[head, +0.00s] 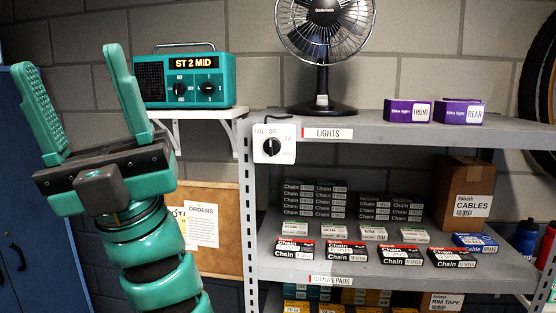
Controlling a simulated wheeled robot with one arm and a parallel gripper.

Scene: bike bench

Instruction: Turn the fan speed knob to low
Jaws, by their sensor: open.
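The fan speed knob (271,147) is a black dial on a white switch plate fixed to the front of the shelf's left post. The plate bears the words FAN, OFF, LOW and other small text. The knob's pale pointer line looks roughly upright, near OFF. The black fan (325,35) stands on the top shelf above and right of the plate. My gripper (82,85) is at the left, raised with its two teal fingers pointing up. It is open and empty, well apart from the knob.
A teal radio (186,80) with two knobs sits on a small white wall shelf (205,114) between my gripper and the fan. The metal shelf (400,131) holds purple light boxes (433,111), chain boxes (345,252) and a cardboard CABLES box (464,190). A blue cabinet (22,220) stands far left.

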